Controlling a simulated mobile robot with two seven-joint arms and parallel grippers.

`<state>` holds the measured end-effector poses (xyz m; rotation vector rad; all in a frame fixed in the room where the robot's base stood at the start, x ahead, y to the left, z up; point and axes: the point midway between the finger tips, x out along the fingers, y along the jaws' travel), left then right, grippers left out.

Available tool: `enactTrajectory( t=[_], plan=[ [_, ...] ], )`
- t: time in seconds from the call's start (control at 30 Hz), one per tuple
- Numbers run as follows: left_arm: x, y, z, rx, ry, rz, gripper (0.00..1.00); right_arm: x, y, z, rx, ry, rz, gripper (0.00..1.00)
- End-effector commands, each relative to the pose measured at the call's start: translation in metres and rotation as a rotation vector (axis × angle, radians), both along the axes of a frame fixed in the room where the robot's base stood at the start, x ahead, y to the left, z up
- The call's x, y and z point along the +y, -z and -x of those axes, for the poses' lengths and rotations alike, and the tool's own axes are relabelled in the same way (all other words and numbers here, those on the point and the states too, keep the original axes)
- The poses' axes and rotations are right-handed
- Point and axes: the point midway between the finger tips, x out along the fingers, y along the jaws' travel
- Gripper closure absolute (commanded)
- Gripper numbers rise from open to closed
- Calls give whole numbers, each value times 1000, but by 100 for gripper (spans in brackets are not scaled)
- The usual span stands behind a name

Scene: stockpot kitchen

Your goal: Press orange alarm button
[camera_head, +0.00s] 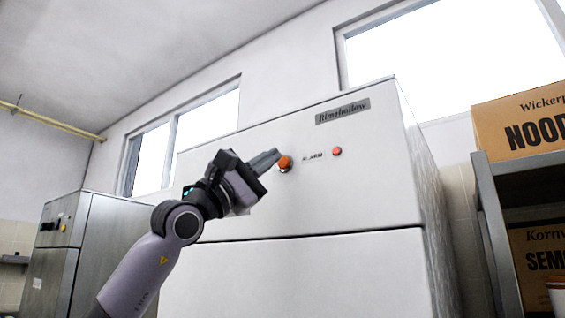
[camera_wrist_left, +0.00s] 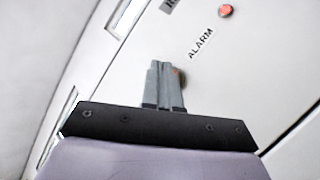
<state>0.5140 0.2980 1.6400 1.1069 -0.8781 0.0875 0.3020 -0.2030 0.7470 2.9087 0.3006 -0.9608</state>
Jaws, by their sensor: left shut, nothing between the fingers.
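The orange alarm button (camera_head: 286,163) is a round knob on the upper front of a white cabinet (camera_head: 300,202), left of the word ALARM. My left gripper (camera_head: 276,156) is shut and empty, its fingertips right at the button in the head view. I cannot tell whether they touch it. In the left wrist view the shut fingers (camera_wrist_left: 163,66) point at the panel, and a sliver of the orange button (camera_wrist_left: 183,77) shows behind their right side; the rest is hidden. My right gripper is not in view.
A smaller red light or button (camera_head: 337,151) sits right of the ALARM label; it also shows in the left wrist view (camera_wrist_left: 225,11). A shelf (camera_head: 493,217) with cardboard boxes (camera_head: 521,120) stands at the right. Another steel cabinet (camera_head: 100,250) stands at the left.

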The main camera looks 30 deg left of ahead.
Motion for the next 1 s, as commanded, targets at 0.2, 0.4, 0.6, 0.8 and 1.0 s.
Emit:
enactTrajectory(
  t=[0.2,0.4,0.6,0.8,1.0],
  plan=[
    [0,0,0,0,0,0,100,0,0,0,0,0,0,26],
    [0,0,0,0,0,0,100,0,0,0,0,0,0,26],
    [0,0,0,0,0,0,100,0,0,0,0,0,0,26],
    [-1,-1,-6,0,0,0,100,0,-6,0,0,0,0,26],
    [-1,0,-9,0,0,0,100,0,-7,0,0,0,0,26]
  ],
)
